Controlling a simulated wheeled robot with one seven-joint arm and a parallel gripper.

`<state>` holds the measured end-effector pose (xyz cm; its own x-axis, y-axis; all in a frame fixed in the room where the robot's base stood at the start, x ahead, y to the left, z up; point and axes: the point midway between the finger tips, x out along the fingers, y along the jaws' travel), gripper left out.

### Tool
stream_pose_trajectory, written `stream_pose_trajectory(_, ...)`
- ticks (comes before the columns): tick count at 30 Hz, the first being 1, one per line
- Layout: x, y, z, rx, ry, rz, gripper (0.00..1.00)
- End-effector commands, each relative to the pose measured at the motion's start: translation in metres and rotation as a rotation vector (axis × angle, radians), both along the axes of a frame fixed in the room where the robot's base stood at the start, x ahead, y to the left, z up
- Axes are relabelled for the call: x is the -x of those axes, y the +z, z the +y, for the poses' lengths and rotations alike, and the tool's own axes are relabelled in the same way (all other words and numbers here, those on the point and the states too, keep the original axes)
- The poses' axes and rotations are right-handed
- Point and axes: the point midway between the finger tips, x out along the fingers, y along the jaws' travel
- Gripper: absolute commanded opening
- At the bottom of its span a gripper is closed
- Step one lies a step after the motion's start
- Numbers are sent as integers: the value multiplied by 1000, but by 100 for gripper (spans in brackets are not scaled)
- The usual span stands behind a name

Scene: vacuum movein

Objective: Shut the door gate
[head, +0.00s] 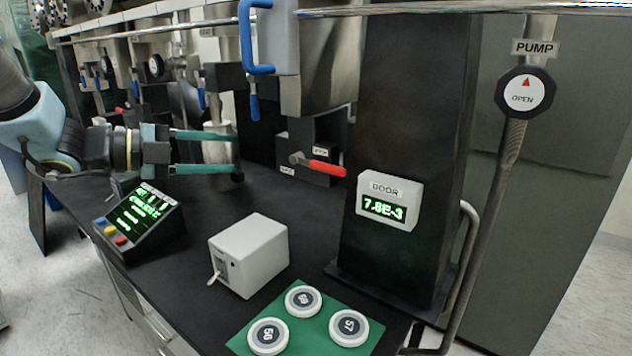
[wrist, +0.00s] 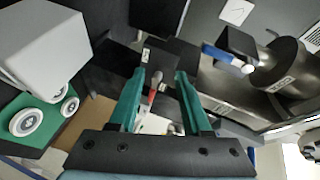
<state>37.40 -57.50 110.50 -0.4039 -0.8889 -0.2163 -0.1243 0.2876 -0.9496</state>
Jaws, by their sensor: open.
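A red-handled lever (head: 325,168) sits on a dark block (head: 312,140) below a metal body, left of the black column. Its handle points right and slightly down. The block carries two small labels too small to read surely, and I cannot read the word "gate" on it. A white gauge marked DOOR (head: 390,200) reads 7.8E-3 on the column. My gripper (head: 236,152) is open and empty, left of the lever and apart from it. In the wrist view, the red handle (wrist: 154,92) shows between the open green fingers of my gripper (wrist: 161,76), beyond them.
A blue handle (head: 257,68) hangs above the lever. A grey box (head: 250,256), a green-lit display (head: 141,215) and a green mat (head: 245,340) with three white discs are on the black bench. A PUMP dial (head: 523,92) reading OPEN is at right. A bent metal pipe (head: 467,270) stands beside the column.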

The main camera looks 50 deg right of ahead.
Motion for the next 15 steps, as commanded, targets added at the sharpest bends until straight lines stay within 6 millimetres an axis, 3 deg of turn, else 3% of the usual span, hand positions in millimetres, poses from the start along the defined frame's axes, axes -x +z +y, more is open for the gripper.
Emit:
stream_pose_trajectory(1,25,-4,-1,36,-122,-15,48)
stream_pose_trajectory(4,59,-2,6,90,-290,-28,48)
stream_pose_trajectory(9,79,1,9,121,-386,-31,48)
stream_pose_trajectory(15,100,-1,-11,119,-386,-29,48)
